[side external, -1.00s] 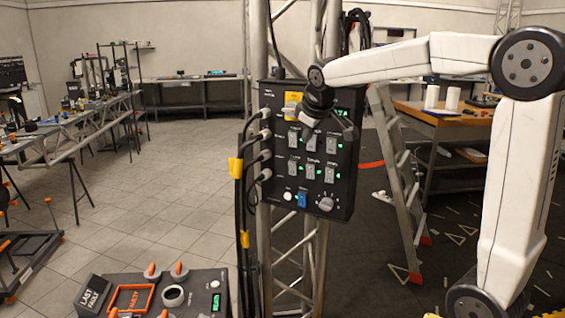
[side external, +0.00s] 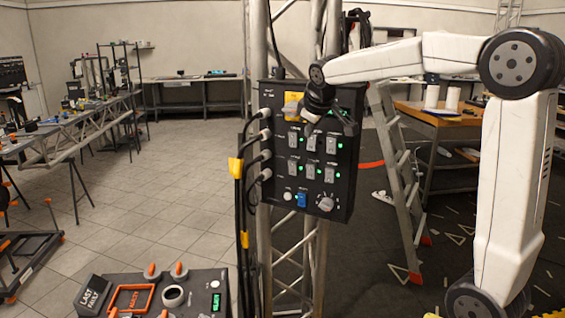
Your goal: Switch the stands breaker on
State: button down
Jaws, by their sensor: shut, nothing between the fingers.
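The black breaker panel (side external: 340,203) hangs on the truss in the middle of the side external view. It has two rows of grey switches, with small green lights beside several of them. The lower row has a left switch (side external: 293,168), a middle switch (side external: 312,169) and a right switch (side external: 330,173). The labels are too small to read, so I cannot tell which switch is the stands breaker. My gripper (side external: 311,128) is shut and empty at the upper part of the panel. It is in front of the upper middle switch (side external: 312,144) and hides part of it. I cannot tell whether it touches.
A blue button (side external: 301,200), a white button (side external: 288,196) and a grey knob (side external: 326,204) sit low on the panel. Black cables plug into its left side. A second console (side external: 205,279) stands in front. A ladder (side external: 397,180) stands to the right.

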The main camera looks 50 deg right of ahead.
aim_at(311, 144)
jog(key=w+d+f, duration=0.1)
jog(key=d+f, duration=0.1)
jog(key=w+d+f, duration=0.1)
jog(key=d+f, duration=0.1)
jog(key=w+d+f, duration=0.1)
jog(key=w+f, duration=0.1)
jog(key=f, duration=0.1)
jog(key=shift+d, duration=0.95)
jog(key=shift+w+d+f, duration=0.1)
jog(key=shift+d, duration=0.2)
jog(key=shift+r, duration=0.25)
